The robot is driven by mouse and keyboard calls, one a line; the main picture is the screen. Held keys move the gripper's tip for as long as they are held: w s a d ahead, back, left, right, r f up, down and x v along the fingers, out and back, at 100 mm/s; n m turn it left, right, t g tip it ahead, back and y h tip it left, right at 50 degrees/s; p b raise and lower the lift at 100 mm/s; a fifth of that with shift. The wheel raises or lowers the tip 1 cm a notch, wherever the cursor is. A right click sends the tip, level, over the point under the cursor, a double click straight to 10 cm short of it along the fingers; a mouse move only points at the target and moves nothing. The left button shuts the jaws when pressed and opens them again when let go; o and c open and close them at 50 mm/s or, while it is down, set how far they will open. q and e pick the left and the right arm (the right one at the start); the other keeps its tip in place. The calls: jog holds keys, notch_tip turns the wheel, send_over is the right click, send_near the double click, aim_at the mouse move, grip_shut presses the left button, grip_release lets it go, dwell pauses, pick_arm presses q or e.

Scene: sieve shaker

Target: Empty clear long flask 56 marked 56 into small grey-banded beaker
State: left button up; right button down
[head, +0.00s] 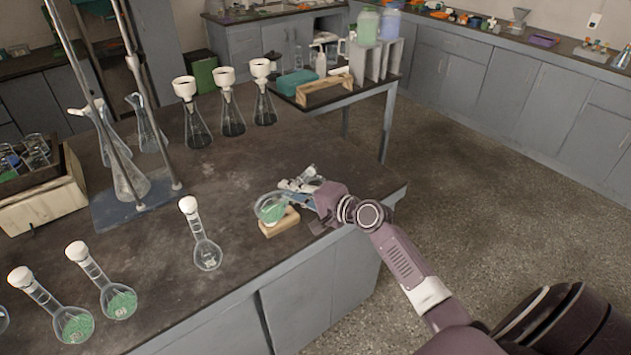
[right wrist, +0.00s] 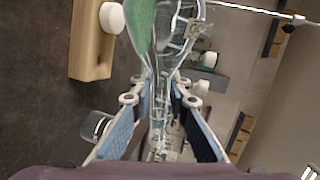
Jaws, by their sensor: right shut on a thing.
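My right gripper (head: 318,202) is shut on the neck of a clear flask (head: 268,208) with green contents in its round bulb. The flask is tilted, bulb to the left above a small wooden block (head: 281,222). In the right wrist view the gripper (right wrist: 160,100) has its blue-grey pads on both sides of the neck. The bulb (right wrist: 172,35) carries a small tag, hard to read. A small glass vessel (right wrist: 97,126) stands left of the fingers; I cannot tell whether it is the grey-banded beaker. My left gripper is not in view.
Stoppered long-necked flasks (head: 206,252) stand at the table's left front, some with green contents. Conical flasks with white funnels (head: 197,130), a rod stand (head: 140,208) and a wooden rack (head: 325,88) are behind. The table's middle is clear.

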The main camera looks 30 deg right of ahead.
jog(key=shift+w+d+r+m+y+p, duration=0.15)
jog(key=shift+m+y, duration=0.1)
jog(key=shift+m, duration=0.25)
jog(key=shift+s+d+r+m+y+p, duration=0.15)
jog(key=shift+m+y, duration=0.1)
jog(key=shift+m, duration=0.25)
dwell(2.8)
